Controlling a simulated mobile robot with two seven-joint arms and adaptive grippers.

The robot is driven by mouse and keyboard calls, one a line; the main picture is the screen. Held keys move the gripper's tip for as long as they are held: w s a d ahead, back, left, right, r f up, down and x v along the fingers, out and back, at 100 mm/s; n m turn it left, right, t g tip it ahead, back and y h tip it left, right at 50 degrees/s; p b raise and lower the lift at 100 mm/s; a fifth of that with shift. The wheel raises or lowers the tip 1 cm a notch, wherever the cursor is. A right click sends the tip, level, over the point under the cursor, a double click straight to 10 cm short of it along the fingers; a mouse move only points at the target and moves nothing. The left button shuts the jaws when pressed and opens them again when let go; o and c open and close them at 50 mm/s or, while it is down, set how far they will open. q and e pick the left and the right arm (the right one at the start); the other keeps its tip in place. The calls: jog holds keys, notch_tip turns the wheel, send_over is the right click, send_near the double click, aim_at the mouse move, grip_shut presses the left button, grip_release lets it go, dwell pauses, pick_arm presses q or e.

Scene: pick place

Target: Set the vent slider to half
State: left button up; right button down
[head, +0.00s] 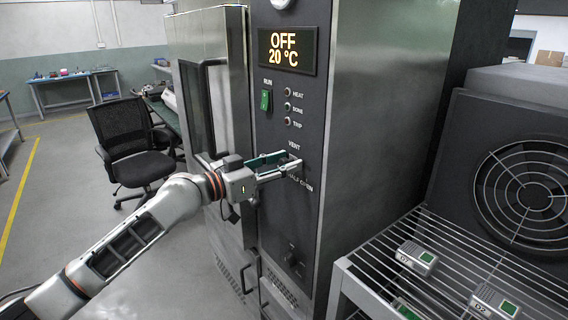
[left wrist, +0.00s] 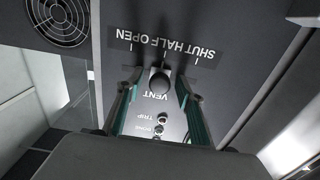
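The vent slider's knob (left wrist: 159,79) shows in the left wrist view, below the upside-down SHUT HALF OPEN scale (left wrist: 163,44). It appears roughly in line with the HALF word; its exact position against the tick is hard to tell. My left gripper (left wrist: 156,98) is open, with one finger on each side of the knob and visible gaps between. In the head view my left gripper (head: 289,162) is at the oven's control panel (head: 284,216), below the VENT label, and hides the knob. My right gripper is not in view.
The panel also carries a green RUN switch (head: 266,100), three lamps and a lower knob (head: 292,258). The display (head: 287,51) reads OFF, 20 °C. The oven door (head: 213,115) stands left of the panel. A wire rack (head: 390,258) with small devices and a fan (head: 525,195) are at right.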

pick_arm(q)
jog(key=shift+s+a, duration=0.1)
jog(key=shift+a, duration=0.05)
jog(key=shift+s+a, duration=0.2)
jog(key=shift+a, duration=0.1)
jog(key=v, duration=1.1)
